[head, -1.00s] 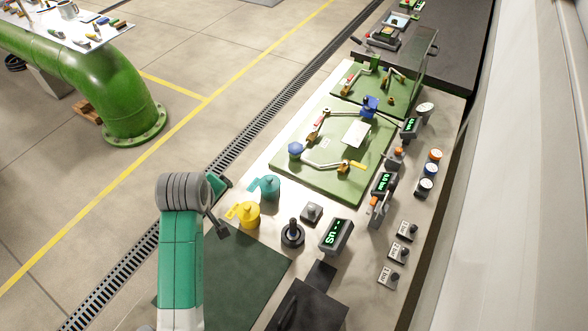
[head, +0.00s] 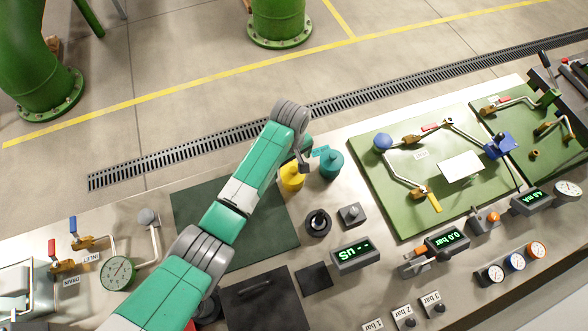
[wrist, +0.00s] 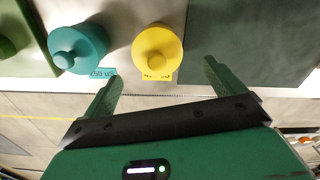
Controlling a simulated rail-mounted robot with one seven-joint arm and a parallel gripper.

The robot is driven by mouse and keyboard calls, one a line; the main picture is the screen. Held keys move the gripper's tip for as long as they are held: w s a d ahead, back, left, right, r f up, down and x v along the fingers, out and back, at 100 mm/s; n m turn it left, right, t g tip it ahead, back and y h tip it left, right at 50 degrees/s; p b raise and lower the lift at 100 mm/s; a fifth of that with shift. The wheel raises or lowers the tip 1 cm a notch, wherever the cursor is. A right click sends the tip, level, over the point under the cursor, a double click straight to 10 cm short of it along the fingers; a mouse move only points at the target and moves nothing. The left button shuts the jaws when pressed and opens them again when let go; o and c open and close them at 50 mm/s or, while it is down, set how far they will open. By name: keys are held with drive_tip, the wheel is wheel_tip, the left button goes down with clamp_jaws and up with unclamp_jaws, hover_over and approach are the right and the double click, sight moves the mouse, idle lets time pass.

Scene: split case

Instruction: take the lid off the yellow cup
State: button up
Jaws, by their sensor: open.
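The yellow cup (head: 292,178) stands on the bench beside the teal cup (head: 331,165) and is partly covered by my arm in the head view. In the wrist view the yellow cup (wrist: 157,45) shows from above, with a round yellow lid and a small knob. A label tab sticks out toward my gripper. My gripper (wrist: 162,78) is open and empty. Its two fingers point toward the yellow cup, one on either side of its line, with the cup beyond the tips. The teal cup (wrist: 80,48) is left of the yellow one.
A dark green mat (head: 265,240) lies beside the cups. A black knob (head: 318,223) and a display box (head: 352,256) stand in front of them. A green board with pipes (head: 400,215) is to the right. The bench edge and floor lie behind.

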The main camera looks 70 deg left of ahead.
sight(293, 169)
drive_tip(key=f, duration=0.4)
drive_tip(key=shift+w+d+f, duration=0.1)
drive_tip(key=shift+w+d, duration=0.1)
drive_tip(key=shift+d, duration=0.05)
drive_tip(key=shift+c, duration=0.4)
drive_tip(key=c, duration=1)
drive_tip(key=shift+o, duration=0.2)
